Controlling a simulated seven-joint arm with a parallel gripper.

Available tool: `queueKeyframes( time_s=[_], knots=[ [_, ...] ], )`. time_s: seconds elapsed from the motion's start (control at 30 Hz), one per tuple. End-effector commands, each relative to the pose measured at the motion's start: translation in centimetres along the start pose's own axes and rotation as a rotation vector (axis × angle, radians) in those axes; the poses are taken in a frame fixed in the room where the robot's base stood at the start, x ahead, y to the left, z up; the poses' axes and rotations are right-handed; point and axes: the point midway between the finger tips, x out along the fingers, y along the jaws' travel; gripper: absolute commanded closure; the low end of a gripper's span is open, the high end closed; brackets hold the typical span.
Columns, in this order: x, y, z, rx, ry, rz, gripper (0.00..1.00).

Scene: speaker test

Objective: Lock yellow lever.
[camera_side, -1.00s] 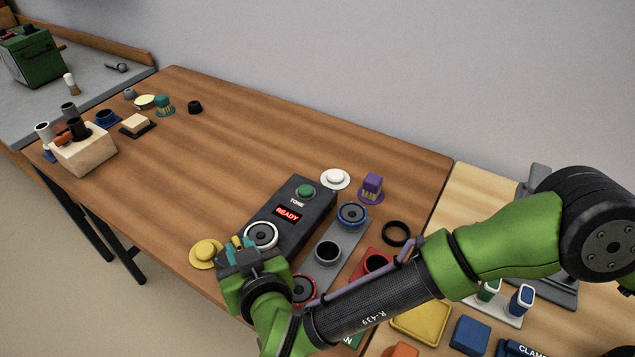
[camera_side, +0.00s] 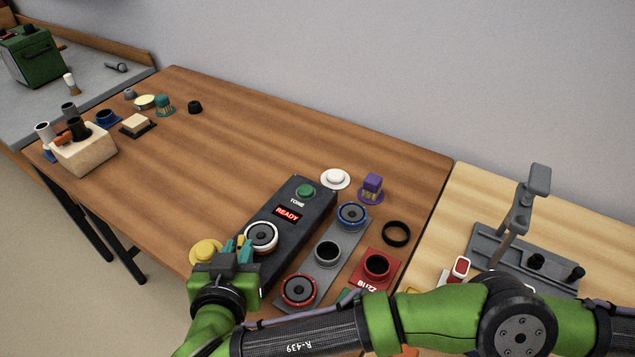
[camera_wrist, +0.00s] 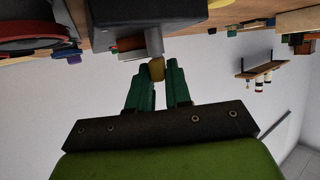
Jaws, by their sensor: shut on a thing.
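A little yellow shows by the fingertips there; most of the lever is hidden. The box's red display reads READY, and a green button (camera_side: 306,191) sits at its far end.
A yellow domed piece (camera_side: 205,252) lies just left of my gripper. A grey plate (camera_side: 325,275) with blue-ringed and red-ringed speakers and a red BUZZ plate (camera_side: 376,267) are to the right. A grey clamp stand (camera_side: 520,255) is on the lighter table. The middle of the brown table is clear.

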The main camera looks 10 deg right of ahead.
Motion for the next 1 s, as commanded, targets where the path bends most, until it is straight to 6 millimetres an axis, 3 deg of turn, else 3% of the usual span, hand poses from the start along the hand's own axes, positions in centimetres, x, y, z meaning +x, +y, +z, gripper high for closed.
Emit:
queueKeyframes(
  time_s=[0.87,0.9,1.0],
  knots=[
    [0.10,-0.05,0.12,0.015,0.000,0.045,1.00],
    [0.10,-0.05,0.12,0.015,0.000,0.044,0.76],
    [0.09,-0.05,0.10,0.016,0.000,0.044,0.76]
  ],
)
